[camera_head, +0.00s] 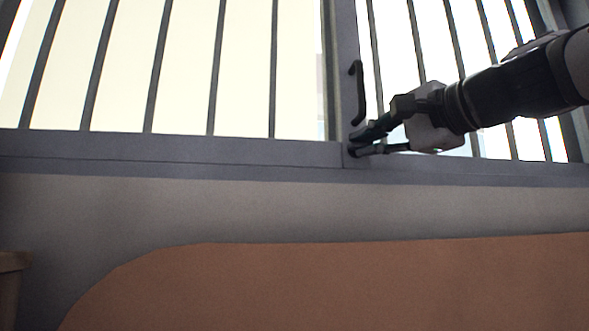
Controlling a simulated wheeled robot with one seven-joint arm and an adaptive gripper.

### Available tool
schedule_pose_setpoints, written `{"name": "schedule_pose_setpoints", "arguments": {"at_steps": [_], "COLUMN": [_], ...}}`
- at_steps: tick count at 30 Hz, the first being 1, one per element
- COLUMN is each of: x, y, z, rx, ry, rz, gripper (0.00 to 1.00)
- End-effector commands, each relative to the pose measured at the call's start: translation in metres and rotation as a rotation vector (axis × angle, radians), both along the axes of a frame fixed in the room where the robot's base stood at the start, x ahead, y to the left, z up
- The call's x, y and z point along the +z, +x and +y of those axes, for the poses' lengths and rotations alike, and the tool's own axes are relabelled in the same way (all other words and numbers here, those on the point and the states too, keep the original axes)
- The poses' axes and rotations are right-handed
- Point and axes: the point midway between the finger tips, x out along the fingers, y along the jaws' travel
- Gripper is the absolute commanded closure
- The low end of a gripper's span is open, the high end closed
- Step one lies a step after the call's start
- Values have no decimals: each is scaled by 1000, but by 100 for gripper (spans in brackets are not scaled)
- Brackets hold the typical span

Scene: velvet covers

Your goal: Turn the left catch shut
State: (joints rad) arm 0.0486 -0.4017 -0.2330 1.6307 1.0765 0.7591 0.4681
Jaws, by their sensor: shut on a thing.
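A grey barred window frame (180,148) runs across the upper part of the view. My gripper (357,145) reaches in from the right, with its fingertips low on the upright post (343,60), where it meets the bottom rail. The fingers are shut on a small dark part there, which appears to be the left catch. The fingers hide most of it, so its angle cannot be told. A black curved handle (358,90) stands upright on the post just above the fingertips, apart from them.
Vertical bars (160,65) stand on both sides of the post, close to my gripper on the right. Below the rail is a plain grey wall (130,210). A large brown rounded surface (330,285) fills the bottom. A brown object (12,265) shows at the lower left edge.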

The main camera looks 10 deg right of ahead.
Motion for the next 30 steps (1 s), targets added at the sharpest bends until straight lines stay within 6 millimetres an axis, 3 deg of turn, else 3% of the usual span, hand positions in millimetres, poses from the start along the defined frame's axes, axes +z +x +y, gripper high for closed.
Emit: {"name": "schedule_pose_setpoints", "arguments": {"at_steps": [8,30], "x": [3,7], "y": [0,-1], "z": [0,3], "rx": [0,2], "ry": [-181,-882], "rz": [2,4], "gripper": [100,100]}}
